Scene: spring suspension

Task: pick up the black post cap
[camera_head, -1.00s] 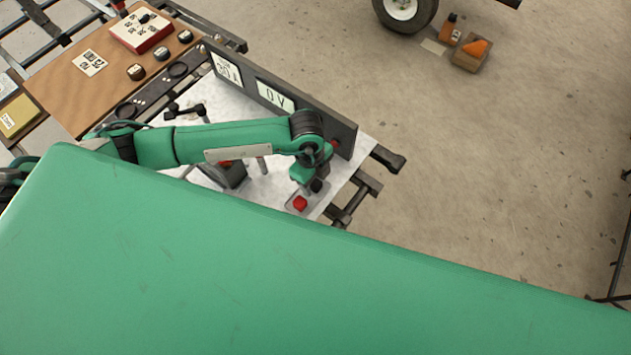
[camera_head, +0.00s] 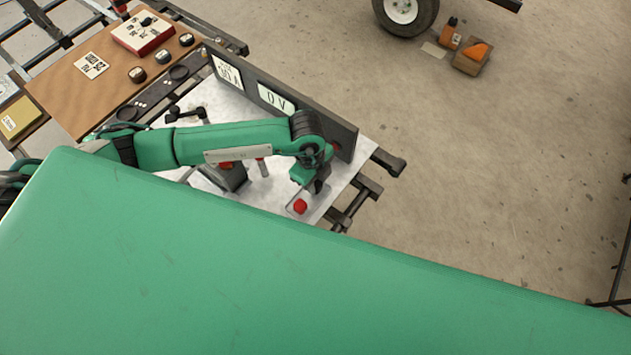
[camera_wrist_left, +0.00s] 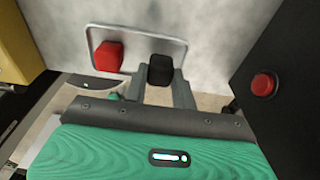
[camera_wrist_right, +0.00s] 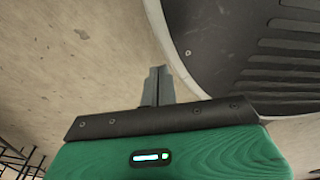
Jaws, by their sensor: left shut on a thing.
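The black post cap (camera_wrist_left: 160,71) shows in the left wrist view between the two fingers of my left gripper (camera_wrist_left: 158,88). My left gripper is shut on it, over the small rimmed tray (camera_wrist_left: 182,44). A red cap (camera_wrist_left: 107,57) sits in the same tray, left of the black one. In the head view my left gripper (camera_head: 319,187) is just right of the red cap (camera_head: 300,206), and the black cap is hard to tell from the dark fingers. My right gripper (camera_wrist_right: 157,86) is shut and empty in the right wrist view, its fingers together.
A dark meter panel (camera_head: 340,133) stands along the bench edge behind my left gripper. Its red button (camera_wrist_left: 264,84) is right of the fingers in the left wrist view. A wooden board (camera_head: 60,92) with gauges lies at the upper left. My green body hides the foreground.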

